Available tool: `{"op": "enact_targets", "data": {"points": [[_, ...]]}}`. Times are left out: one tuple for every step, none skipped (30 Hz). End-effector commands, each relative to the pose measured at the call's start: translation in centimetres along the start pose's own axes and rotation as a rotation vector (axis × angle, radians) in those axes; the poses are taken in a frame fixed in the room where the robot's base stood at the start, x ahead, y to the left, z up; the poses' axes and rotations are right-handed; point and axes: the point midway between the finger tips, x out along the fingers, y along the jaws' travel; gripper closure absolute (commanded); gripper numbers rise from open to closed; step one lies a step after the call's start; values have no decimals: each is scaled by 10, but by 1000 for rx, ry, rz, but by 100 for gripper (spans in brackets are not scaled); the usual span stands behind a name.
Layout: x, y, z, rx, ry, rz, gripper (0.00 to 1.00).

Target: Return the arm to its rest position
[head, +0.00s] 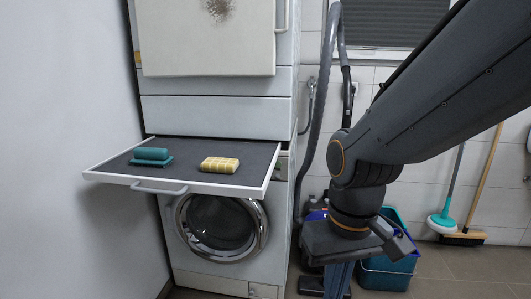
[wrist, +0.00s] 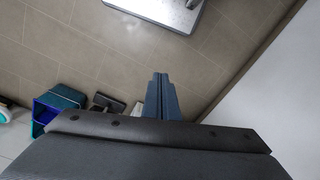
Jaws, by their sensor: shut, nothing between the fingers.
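My arm comes in from the upper right of the head view and bends down at a dark joint. My gripper (head: 338,284) points down at the bottom of that view, right of the stacked machines and in front of the bucket. Its blue fingers are shut with nothing between them. The fingers also show in the wrist view (wrist: 161,85), close together above the tiled floor. The gripper is apart from the pull-out shelf (head: 268,172), which is extended between the two machines. The fingertips are partly cut off by the lower edge of the head view.
On the shelf lie teal folded cloths (head: 150,157) and a yellow checked cloth (head: 219,165). The washer door (head: 222,226) below is shut. A teal and blue bucket (head: 388,274), a vacuum hose (head: 321,110) and a broom (head: 463,239) stand right. Open floor (head: 470,270) shows at lower right.

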Motion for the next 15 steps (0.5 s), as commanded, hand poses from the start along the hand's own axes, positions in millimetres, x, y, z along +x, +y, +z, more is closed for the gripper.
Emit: {"op": "enact_targets", "data": {"points": [[-14,4,3,18,-3,3,100],[-18,8,3,29,-3,5,100],[-24,12,4,42,-4,8,100],[-29,15,4,53,-3,10,100],[-33,18,5,64,-3,12,100],[-39,23,6,78,-5,15,100],[-44,26,6,88,-3,17,100],[-48,30,7,99,-4,19,100],[-53,34,8,112,-5,21,100],[-58,38,9,123,-4,23,100],[-61,41,11,133,-6,25,100],[-67,46,12,146,-5,27,100],[-70,49,13,156,-5,28,100],[-73,52,14,164,-6,29,100],[-77,55,16,176,-6,31,100]]}}
